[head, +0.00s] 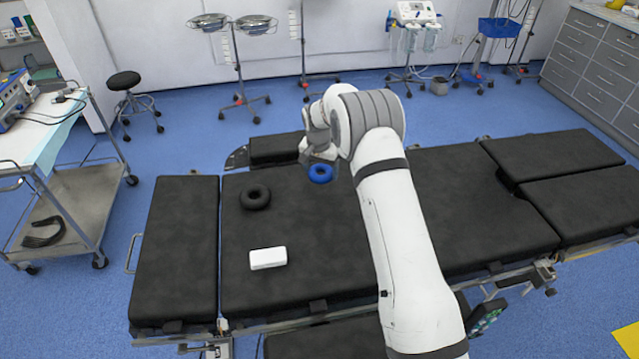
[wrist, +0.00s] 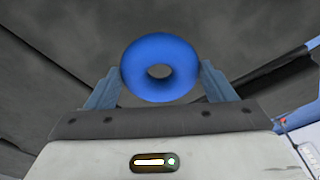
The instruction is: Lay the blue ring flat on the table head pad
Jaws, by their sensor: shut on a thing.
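The blue ring (head: 321,180) is held in my gripper (head: 317,158) above the dark middle pad of the operating table. In the wrist view the blue ring (wrist: 159,48) sits between the two blue fingers of my gripper (wrist: 160,73), which touch its left and right sides. Its hole shows as a small dark oval. The separate pad at the table's left end (head: 174,250), seemingly the head pad, is bare. The gap between ring and table is hard to judge.
A black ring (head: 255,197) and a white block (head: 268,259) lie on the middle pad (head: 325,265), between my gripper and the left end pad. A trolley (head: 45,170) stands beyond the table's left end. The right pads (head: 555,155) are clear.

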